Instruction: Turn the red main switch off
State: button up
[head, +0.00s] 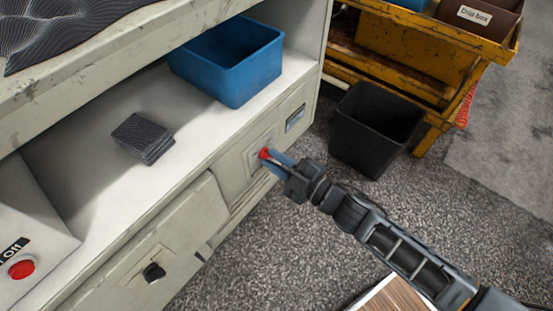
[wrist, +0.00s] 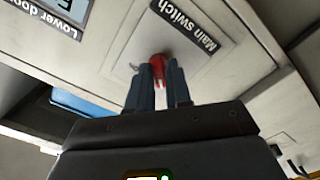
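The red main switch (wrist: 159,68) sits on a light square plate under the "Main switch" label (wrist: 184,25) in the wrist view. In the head view my gripper (head: 269,157) reaches the panel from the right.
A blue bin (head: 232,75) and dark stacked pads (head: 143,137) lie on the cabinet shelf. A black knob (head: 153,272) and a red button (head: 21,269) are at the lower left. A black bin (head: 375,128) stands on the floor beside a yellow rack (head: 425,62).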

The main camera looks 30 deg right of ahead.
jog(key=o, duration=0.3)
jog(key=shift+o, duration=0.2)
jog(key=v, duration=0.7)
jog(key=shift+s, duration=0.35)
jog(key=shift+d, duration=0.1)
